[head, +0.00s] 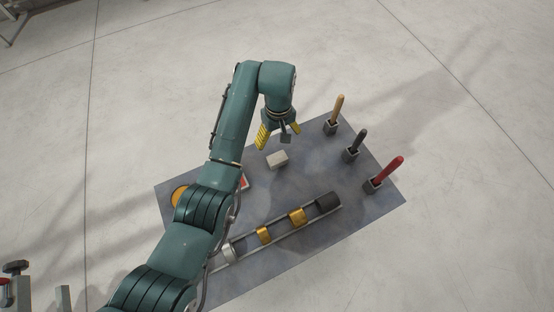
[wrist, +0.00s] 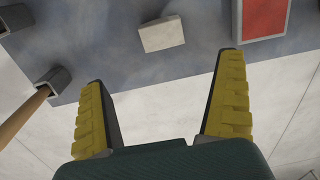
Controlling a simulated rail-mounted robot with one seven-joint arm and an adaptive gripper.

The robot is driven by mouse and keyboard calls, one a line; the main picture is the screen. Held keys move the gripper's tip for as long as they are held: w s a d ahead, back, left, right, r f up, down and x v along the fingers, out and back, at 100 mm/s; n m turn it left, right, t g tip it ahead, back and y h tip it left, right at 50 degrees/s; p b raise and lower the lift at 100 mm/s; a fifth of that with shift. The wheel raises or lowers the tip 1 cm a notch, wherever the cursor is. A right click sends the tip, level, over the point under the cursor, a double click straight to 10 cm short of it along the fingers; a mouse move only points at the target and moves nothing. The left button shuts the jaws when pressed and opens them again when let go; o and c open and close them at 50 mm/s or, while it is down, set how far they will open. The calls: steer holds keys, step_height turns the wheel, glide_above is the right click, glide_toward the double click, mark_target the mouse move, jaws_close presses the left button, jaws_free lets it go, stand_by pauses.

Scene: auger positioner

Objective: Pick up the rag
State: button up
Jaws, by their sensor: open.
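The rag (head: 277,159) looks like a small pale grey folded block lying flat on the grey mat (head: 340,225). It also shows near the top middle of the wrist view (wrist: 161,33). My gripper (head: 279,137) is open and empty, with yellow pads on its fingers. In the wrist view my gripper (wrist: 163,70) has its fingers spread wide, and the rag appears beyond the fingertips, between their lines. The gripper is apart from the rag, not touching it. The rag is not covered in either view.
Holders with a wooden handle (head: 337,107), a black handle (head: 359,141) and a red handle (head: 388,171) stand upright at the mat's right side. A rail (head: 282,232) with several cylindrical parts lies in front. A red-topped box (wrist: 264,18) sits near the rag.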

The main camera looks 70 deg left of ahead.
mark_target(277, 158)
step_height(277, 158, down, 10)
steer(key=b, duration=0.2)
steer(key=shift+d+r+b, duration=0.1)
steer(key=shift+b, duration=0.2)
steer(key=f, duration=0.1)
steer(key=f+b, duration=0.1)
steer(key=f, duration=0.1)
steer(key=f+b, duration=0.1)
steer(key=f, duration=0.1)
steer(key=shift+s+d, duration=0.1)
steer(key=shift+s, duration=0.15)
steer(key=shift+r, duration=0.1)
steer(key=c, duration=1.2)
